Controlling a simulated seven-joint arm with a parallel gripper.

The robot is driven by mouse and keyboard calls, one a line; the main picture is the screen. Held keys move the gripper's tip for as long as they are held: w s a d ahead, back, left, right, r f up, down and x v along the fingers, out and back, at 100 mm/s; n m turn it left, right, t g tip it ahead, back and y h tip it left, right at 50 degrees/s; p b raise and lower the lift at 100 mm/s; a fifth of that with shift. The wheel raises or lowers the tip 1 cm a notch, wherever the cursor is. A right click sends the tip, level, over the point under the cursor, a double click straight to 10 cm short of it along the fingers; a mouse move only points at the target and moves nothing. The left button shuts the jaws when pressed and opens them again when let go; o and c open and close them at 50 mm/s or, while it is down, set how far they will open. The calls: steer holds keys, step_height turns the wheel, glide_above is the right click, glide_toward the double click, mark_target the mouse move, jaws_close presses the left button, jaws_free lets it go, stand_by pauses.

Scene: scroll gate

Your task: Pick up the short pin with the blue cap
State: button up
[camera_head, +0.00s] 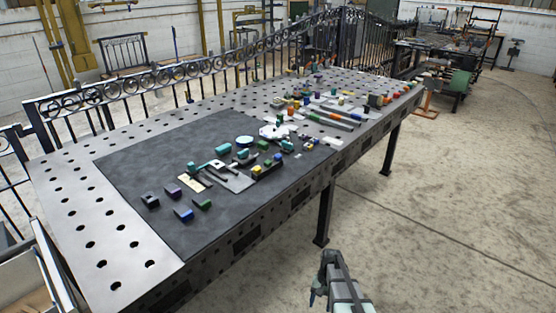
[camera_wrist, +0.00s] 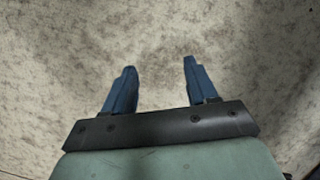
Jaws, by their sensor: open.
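My gripper (camera_wrist: 158,85) is open and empty, its two blue fingers spread above bare concrete floor in the wrist view. In the head view my gripper (camera_head: 316,290) hangs at the bottom, off the front side of the table and well apart from everything on it. The short pin with the blue cap cannot be told apart for sure. Small blue-topped pieces show on the dark mat, one near its front (camera_head: 184,214) and one by a yellow-and-black holder (camera_head: 278,159). They are too small to identify.
A long perforated metal table (camera_head: 70,205) carries a dark mat (camera_head: 135,165) with several small coloured blocks, a grey bracket plate (camera_head: 238,183) and a round teal-topped piece (camera_head: 244,140). More parts crowd the far end. An iron railing (camera_head: 180,75) runs behind. The floor (camera_head: 440,210) at right is clear.

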steer(key=w+d+r+m+t, duration=0.1)
steer(key=w+d+r, duration=0.2)
steer(key=w+r, duration=0.9)
steer(key=w+d+r+m+t, duration=0.1)
steer(key=w+d+r+t, duration=0.1)
steer(key=w+r, duration=0.95)
steer(key=w+d+r+m+t, duration=0.1)
steer(key=w+d+r, duration=0.2)
steer(key=w+r, duration=0.9)
step_height(320, 180, up, 21)
steer(key=m+h, duration=0.2)
glide_above(278, 155)
steer(key=shift+g, duration=0.3)
step_height(278, 155, down, 14)
steer(key=shift+s+r, duration=0.15)
jaws_close()
